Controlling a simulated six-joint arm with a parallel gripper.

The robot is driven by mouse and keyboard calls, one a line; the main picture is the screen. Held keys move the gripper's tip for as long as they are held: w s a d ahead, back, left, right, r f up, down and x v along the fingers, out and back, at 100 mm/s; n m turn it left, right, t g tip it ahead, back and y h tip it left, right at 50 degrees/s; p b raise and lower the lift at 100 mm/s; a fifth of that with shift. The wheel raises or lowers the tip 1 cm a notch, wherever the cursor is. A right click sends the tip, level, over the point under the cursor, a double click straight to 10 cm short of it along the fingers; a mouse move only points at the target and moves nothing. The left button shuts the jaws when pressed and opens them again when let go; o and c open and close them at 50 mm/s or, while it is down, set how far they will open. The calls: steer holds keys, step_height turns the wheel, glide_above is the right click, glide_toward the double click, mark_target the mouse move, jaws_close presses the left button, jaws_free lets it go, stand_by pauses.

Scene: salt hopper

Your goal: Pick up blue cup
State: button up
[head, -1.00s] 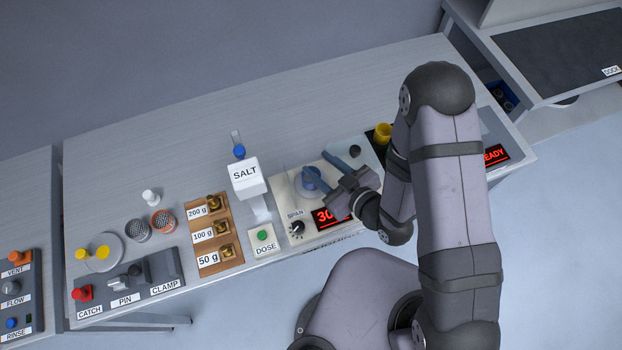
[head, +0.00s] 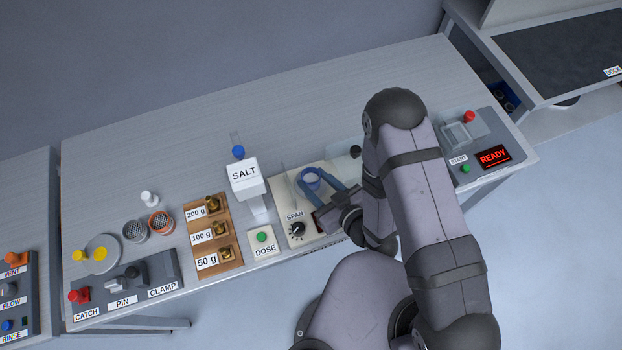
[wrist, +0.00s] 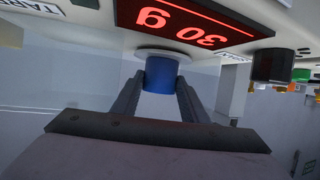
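The blue cup (head: 311,178) sits upright on the round plate of the scale (head: 290,217) in the head view. In the wrist view the blue cup (wrist: 161,76) is between the two fingers, its base on the pale plate. My gripper (head: 313,182) has its fingers on either side of the cup, near its walls. In the wrist view my gripper (wrist: 162,84) looks open, with the fingers spread about the cup's width; contact with the cup is not clear.
The red scale display (wrist: 195,22) reads 30 g in the wrist view. The SALT hopper (head: 245,172) and a clear upright panel stand left of the cup. The weights (head: 221,228) and DOSE button (head: 262,237) are farther left. Free table lies behind.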

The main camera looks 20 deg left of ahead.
mark_target(312, 171)
steer(key=shift+x, duration=1)
steer(key=c, duration=0.8)
steer(key=shift+r, duration=0.2)
steer(key=shift+r+b, duration=0.6)
steer(key=shift+r, duration=1.35)
steer(key=shift+r+p, duration=1.6)
steer(key=shift+r, duration=1.35)
